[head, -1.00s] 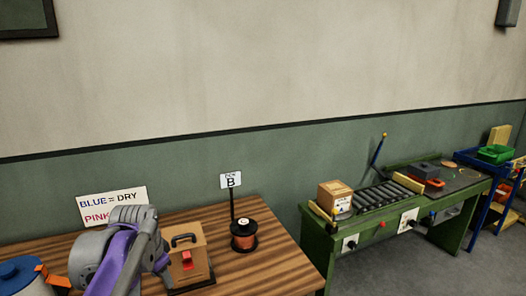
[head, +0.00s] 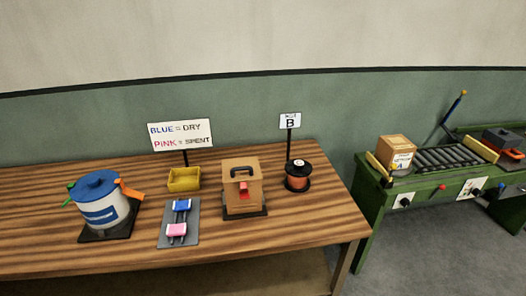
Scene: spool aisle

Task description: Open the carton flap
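A small cardboard carton (head: 397,153) with a white label on its front sits at the left end of the roller conveyor on the green bench. Its top looks closed, but the flap edges are too small to tell apart. A brown box (head: 241,190) with a black handle and a red catch (head: 243,189) stands upright on a dark base on the wooden table. Neither of my grippers is in view.
The wooden table (head: 320,228) also holds a blue-lidded white tub (head: 102,206), a yellow bin (head: 184,179), a grey plate (head: 180,236) with blue and pink pieces, and a copper-coloured spool (head: 298,178). The green bench (head: 425,190) stands right, beyond a floor gap.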

